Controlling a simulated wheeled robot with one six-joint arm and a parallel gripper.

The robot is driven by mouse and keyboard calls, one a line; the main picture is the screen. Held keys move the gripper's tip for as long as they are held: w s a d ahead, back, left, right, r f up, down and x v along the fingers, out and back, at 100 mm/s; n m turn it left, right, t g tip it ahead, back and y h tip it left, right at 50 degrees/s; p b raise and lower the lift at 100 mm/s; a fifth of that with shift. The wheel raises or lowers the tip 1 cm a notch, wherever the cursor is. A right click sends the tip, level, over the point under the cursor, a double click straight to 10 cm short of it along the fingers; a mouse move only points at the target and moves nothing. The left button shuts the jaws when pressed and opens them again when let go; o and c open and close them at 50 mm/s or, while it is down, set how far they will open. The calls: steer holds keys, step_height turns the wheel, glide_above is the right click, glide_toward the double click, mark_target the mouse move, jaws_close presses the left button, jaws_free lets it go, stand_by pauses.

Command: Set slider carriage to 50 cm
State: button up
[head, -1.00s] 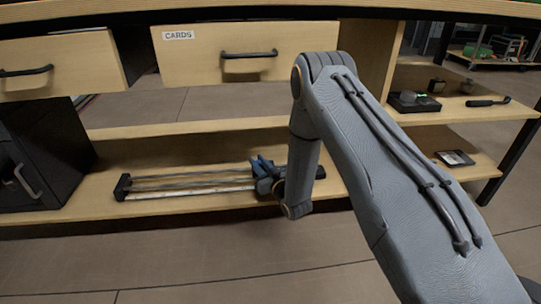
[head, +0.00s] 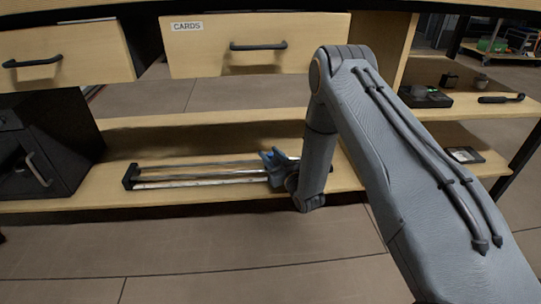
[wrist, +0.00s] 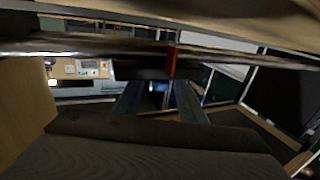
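The slider lies on the low wooden shelf, its pale rails (head: 200,173) running left to right from a black end block (head: 130,177). A rail (wrist: 90,45) also crosses the top of the wrist view, with a dark block (wrist: 140,70) and a narrow red mark (wrist: 171,62) at it. My gripper (head: 273,158) is at the slider's right part, where a blue shape shows; I cannot separate gripper from carriage there. In the wrist view the two dark fingers of my gripper (wrist: 159,98) stand apart, below the rail. The scale and the right end are hidden or unreadable.
A drawer labelled CARDS (head: 210,55) sits above the slider and a black cabinet (head: 45,145) stands to its left. A black tray (head: 425,97) and a dark handled tool (head: 501,98) are on the right shelf. The floor in front is clear.

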steer(key=shift+p+v, duration=1.55)
steer(key=shift+v, duration=2.35)
steer(key=shift+a, duration=0.1)
steer(key=w+a+r+g+h, duration=0.1)
steer(key=w+a+r+g, duration=0.1)
steer(key=a+r, duration=0.25)
steer(key=s+a+r+g+h, duration=0.3)
steer(key=s+a+r+g, duration=0.25)
steer(key=s+r, duration=0.55)
steer(key=s+d+r+g+h, duration=0.1)
steer(key=s+r+g, duration=0.3)
steer(key=s, duration=0.8)
steer(key=s+d+r+n+g+h, duration=0.15)
steer(key=s+r, duration=0.35)
steer(key=s, duration=0.7)
steer(key=s+d+r+m+g, duration=0.1)
steer(key=s+r+g, duration=0.3)
steer(key=s, duration=0.8)
steer(key=d+r+m+p, duration=0.2)
steer(key=d+r+p, duration=0.4)
steer(key=r+p, duration=0.3)
steer(key=d+r+m+h+p, duration=0.1)
steer(key=d+r+p, duration=0.6)
steer(key=p, duration=0.8)
steer(key=d+r+m+t+p, duration=0.1)
steer(key=d+r+m+p, duration=0.2)
steer(key=d+r+p, duration=0.4)
step_height(320, 180, up, 5)
steer(key=p, duration=0.5)
steer(key=shift+h+p, duration=0.35)
